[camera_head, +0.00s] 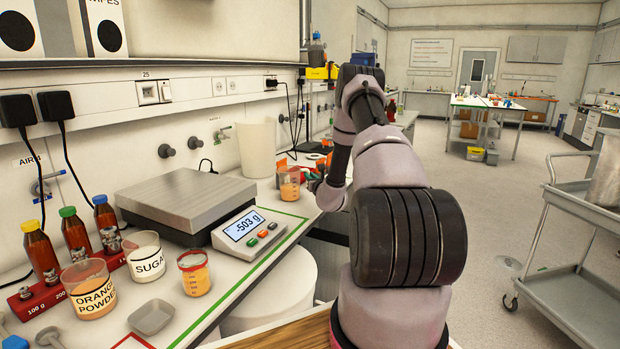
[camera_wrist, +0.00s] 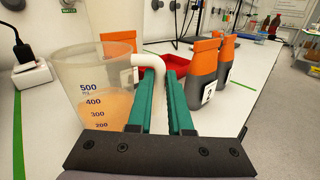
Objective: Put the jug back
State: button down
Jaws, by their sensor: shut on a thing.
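The jug (camera_wrist: 95,90) is clear, with a scale of blue numbers and orange juice in its lower part. It fills the left of the wrist view, roughly upright. My gripper (camera_wrist: 163,75) has green fingers and is shut on the jug's white handle (camera_wrist: 148,62).

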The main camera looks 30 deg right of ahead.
jog(key=shift+f, duration=0.15)
jog(key=c, duration=0.8)
grip_release()
jog(key=shift+c, duration=0.2)
